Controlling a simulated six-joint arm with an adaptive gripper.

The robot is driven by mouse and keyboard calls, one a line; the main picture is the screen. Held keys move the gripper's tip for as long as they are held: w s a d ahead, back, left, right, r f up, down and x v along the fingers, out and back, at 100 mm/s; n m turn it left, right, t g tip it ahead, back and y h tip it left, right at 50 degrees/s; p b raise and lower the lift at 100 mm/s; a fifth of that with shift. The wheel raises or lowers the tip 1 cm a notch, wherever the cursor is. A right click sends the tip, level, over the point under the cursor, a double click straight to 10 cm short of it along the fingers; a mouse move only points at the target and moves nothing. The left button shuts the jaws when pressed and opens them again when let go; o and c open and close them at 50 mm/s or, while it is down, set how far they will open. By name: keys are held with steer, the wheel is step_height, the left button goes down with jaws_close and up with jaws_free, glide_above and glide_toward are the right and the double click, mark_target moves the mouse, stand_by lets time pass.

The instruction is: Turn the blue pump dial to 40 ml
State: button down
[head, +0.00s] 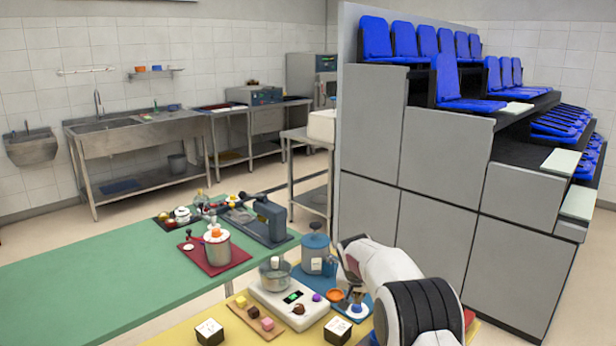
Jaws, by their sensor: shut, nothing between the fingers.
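My white and black arm comes in from the lower right.
A white scale (288,309) with a metal pot (274,274) stands left of the canister. Blocks and a board (265,322) sit in front. The green table (110,280) has clear room at left.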

mark_target(355, 313)
steer(key=shift+f, duration=2.4)
steer(key=shift+w+d, duration=0.1)
steer(key=shift+w, duration=0.3)
steer(key=shift+a, duration=0.35)
stand_by(0.4)
steer(key=shift+s, duration=0.3)
steer(key=shift+r, duration=3.05)
steer(key=shift+r, duration=0.1)
